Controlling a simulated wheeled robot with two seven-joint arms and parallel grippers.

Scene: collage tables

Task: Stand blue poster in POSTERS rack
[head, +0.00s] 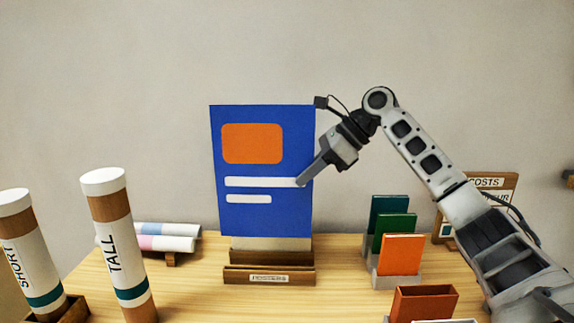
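The blue poster (262,206) is upright and faces me, with an orange block and two white bars on it. My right gripper (306,178) reaches in from the right and is shut on the poster's right edge, with one finger in front of its face. The other finger is hidden behind the sheet. The wooden rack labelled POSTERS (300,276) stands on the table directly below the poster. The poster's bottom edge shows above the rack's front lip, with a pale strip and brown wood between them. My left gripper is not in view.
Tubes marked TALL (113,245) and SHORT (28,245) stand at the left. Rolled sheets (165,243) lie behind them. Green and orange booklets (402,254) stand in a holder at the right, near a brown box (424,303) and a framed sign (492,183).

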